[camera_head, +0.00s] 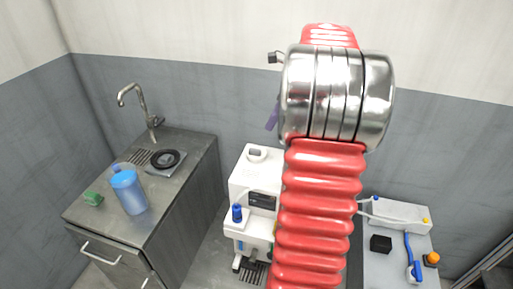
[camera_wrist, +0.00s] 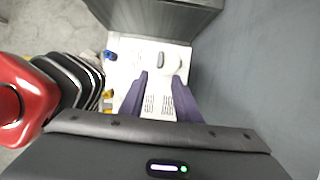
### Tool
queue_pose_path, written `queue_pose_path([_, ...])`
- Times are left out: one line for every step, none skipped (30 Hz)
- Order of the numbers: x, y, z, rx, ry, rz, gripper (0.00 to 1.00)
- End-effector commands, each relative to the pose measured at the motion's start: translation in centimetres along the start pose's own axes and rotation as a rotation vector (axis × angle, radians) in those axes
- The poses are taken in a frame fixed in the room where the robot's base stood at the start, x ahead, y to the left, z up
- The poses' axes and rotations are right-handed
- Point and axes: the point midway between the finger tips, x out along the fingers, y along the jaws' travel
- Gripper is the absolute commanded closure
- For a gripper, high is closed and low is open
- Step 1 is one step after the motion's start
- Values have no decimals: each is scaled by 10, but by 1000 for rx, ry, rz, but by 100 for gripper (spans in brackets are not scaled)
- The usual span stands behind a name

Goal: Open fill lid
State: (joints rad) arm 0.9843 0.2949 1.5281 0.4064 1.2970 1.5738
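A white machine (camera_head: 246,180) stands against the wall, partly hidden by my red arm. A round white and grey fitting (camera_head: 257,154), which looks like the fill lid, sits on its top. I cannot tell whether it is open or shut. In the wrist view the white machine (camera_wrist: 125,66) lies below my gripper (camera_wrist: 158,80), with a grey oval fitting (camera_wrist: 177,62) on its top, just beyond the fingertips. My gripper's two purple fingers are apart with nothing between them. In the head view only one purple finger (camera_head: 272,115) shows beside my arm.
A blue knob (camera_head: 237,213) is on the machine's front. At right is a white unit (camera_head: 395,214) with tubing.

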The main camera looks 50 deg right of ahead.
Motion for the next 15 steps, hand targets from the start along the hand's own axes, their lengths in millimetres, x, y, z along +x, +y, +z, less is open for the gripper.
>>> queue_pose_path([0, 0, 0, 0, 0, 0, 70])
queue_pose_path([1, 0, 0, 0, 0, 0, 70])
queue_pose_path([2, 0, 0, 0, 0, 0, 70])
queue_pose_path([3, 0, 0, -1, 0, 0, 70])
queue_pose_path([4, 0, 0, -1, 0, 0, 70])
queue_pose_path([7, 0, 0, -1, 0, 0, 70])
queue_pose_path([9, 0, 0, -1, 0, 0, 70])
queue_pose_path([12, 0, 0, -1, 0, 1, 70])
queue_pose_path([16, 0, 0, -1, 0, 2, 70])
queue_pose_path([20, 0, 0, -1, 0, 2, 70])
queue_pose_path([24, 0, 0, -1, 0, 2, 70])
queue_pose_path([30, 0, 0, -1, 0, 3, 70])
queue_pose_path([34, 0, 0, -2, 0, 3, 70])
queue_pose_path([39, 0, 0, -2, 0, 2, 70])
queue_pose_path([45, 0, 0, -1, 0, 3, 70])
